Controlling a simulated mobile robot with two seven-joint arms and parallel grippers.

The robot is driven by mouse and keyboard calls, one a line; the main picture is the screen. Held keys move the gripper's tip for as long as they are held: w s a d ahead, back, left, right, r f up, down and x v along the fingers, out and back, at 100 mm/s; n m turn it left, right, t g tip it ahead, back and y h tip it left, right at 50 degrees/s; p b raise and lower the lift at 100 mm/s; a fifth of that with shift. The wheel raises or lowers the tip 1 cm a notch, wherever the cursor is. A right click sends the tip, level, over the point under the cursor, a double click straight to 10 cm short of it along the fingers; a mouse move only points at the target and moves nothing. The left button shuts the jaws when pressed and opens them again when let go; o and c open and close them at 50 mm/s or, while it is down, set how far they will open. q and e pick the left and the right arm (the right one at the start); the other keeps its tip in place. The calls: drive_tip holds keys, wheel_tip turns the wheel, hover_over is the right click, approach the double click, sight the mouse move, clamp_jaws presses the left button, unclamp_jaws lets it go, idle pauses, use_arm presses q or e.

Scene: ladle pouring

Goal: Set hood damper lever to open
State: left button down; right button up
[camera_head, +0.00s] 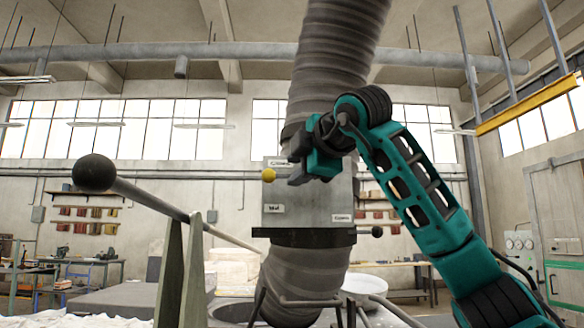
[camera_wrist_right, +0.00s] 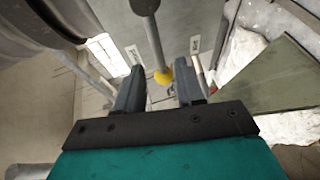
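The hood damper lever shows in the right wrist view as a grey rod (camera_wrist_right: 148,28) ending in a yellow knob (camera_wrist_right: 163,76). In the head view the yellow knob (camera_head: 268,175) stands at the left side of the grey damper box (camera_head: 290,206) on the duct. My right gripper (camera_head: 293,166) is in front of the box, just right of the knob in the picture. In the wrist view its two fingers (camera_wrist_right: 155,88) are apart, with the knob showing between their tips; I see no grip on it. The arm hides part of the box. My left gripper is not in view.
A ribbed duct (camera_head: 335,45) rises above the box and continues below it. A dark knob (camera_head: 377,232) sticks out at the box's lower right. A long bar with a black ball (camera_head: 95,172) lies across the left foreground. White labels sit on the box.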

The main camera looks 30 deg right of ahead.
drive_tip(key=shift+x, duration=1.4)
drive_tip(key=shift+c, duration=0.3)
clamp_jaws()
